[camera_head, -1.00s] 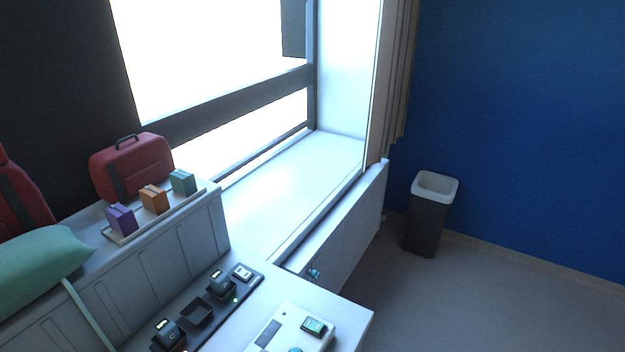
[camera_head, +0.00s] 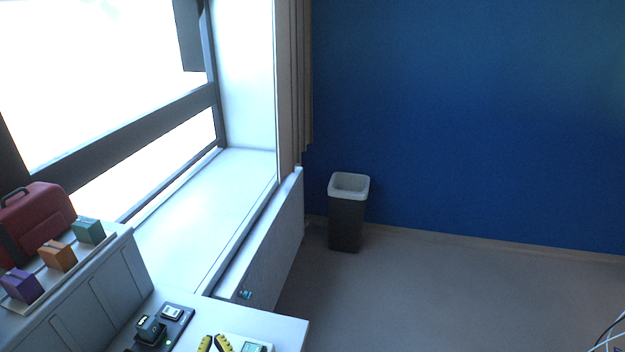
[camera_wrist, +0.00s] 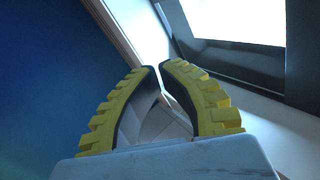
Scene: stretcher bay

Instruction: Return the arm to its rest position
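My gripper (camera_head: 214,338) shows at the bottom edge of the head view as two yellow ribbed fingers, in front of the white counter (camera_head: 279,330). In the wrist view the gripper (camera_wrist: 157,67) points up the picture, with its fingers leaning toward each other. A narrow gap shows between the tips, and nothing is seen held in it. Most of my arm is out of the head view. I cannot tell how high the gripper is above the counter.
A dark tray with a black device (camera_head: 150,329) lies left of the gripper. A white unit with a green screen (camera_head: 253,347) is right beside it. Coloured boxes (camera_head: 57,256) and a red case (camera_head: 37,220) are at left. A bin (camera_head: 347,222) stands on clear floor.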

